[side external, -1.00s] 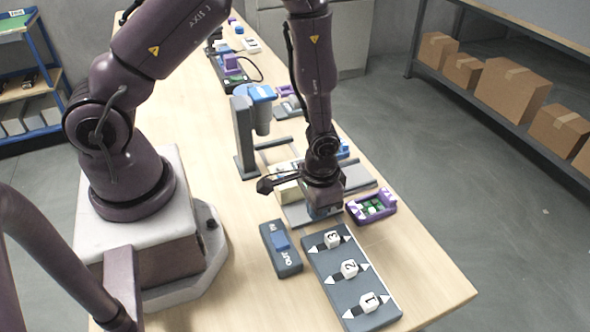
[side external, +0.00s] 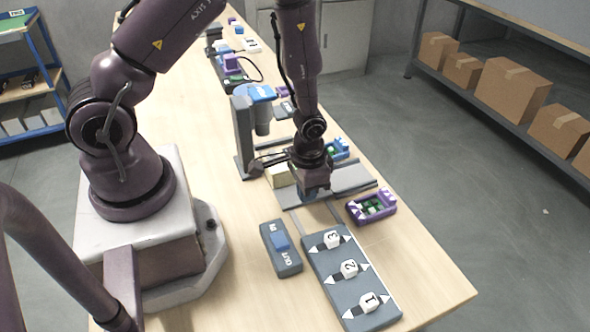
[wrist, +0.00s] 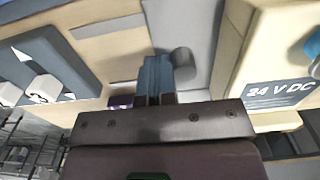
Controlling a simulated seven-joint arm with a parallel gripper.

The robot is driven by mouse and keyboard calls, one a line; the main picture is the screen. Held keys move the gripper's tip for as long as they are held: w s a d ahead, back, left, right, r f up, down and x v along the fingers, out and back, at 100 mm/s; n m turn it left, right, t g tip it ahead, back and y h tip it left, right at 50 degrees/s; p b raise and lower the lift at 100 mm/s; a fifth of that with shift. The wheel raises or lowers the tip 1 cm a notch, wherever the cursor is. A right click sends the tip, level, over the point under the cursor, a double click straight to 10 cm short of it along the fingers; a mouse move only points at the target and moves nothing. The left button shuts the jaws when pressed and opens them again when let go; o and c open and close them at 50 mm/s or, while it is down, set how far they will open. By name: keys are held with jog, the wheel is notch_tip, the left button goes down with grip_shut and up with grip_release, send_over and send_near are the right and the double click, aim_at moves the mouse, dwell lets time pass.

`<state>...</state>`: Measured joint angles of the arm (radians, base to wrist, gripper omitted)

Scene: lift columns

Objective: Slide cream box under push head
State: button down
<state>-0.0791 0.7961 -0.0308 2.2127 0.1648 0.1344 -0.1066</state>
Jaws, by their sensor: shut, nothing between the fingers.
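The cream box (side external: 280,176) stands on the grey fixture, left of my gripper and partly hidden by my wrist. In the wrist view the cream box (wrist: 250,45) is at the right, with a "24 V DC" label. The push head (side external: 263,120) is a grey cylinder under a blue cap on a grey column, farther back than the box. My gripper (side external: 312,198) points down, low over the fixture. In the wrist view its blue fingers (wrist: 155,75) are shut and empty, beside a short grey post (wrist: 183,62); contact is unclear.
A grey IN/OUT switch block (side external: 281,250) and a panel with numbered sliders (side external: 350,278) lie in front. A purple tray (side external: 371,207) is to the right, a blue item (side external: 338,150) behind. Bare table (side external: 430,285) lies at the front right.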

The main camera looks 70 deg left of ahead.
jog(key=shift+a, duration=3.15)
jog(key=shift+d, duration=0.3)
jog(key=shift+r, duration=3)
jog(key=shift+s, duration=0.1)
jog(key=shift+s+d+r+n+g, duration=0.1)
jog(key=shift+s+r+n+g, duration=0.1)
jog(key=shift+s+g, duration=0.3)
jog(key=shift+s+r+n+g, duration=0.1)
jog(key=shift+s+r+g, duration=0.1)
jog(key=shift+s, duration=0.5)
notch_tip(320, 180, up, 11)
jog(key=s+d+t, duration=0.1)
jog(key=s+d, duration=0.1)
notch_tip(320, 180, up, 16)
jog(key=t, duration=0.6)
send_over(286, 170)
jog(key=s+d, duration=0.7)
jog(key=s, duration=0.1)
jog(key=shift+f, duration=0.15)
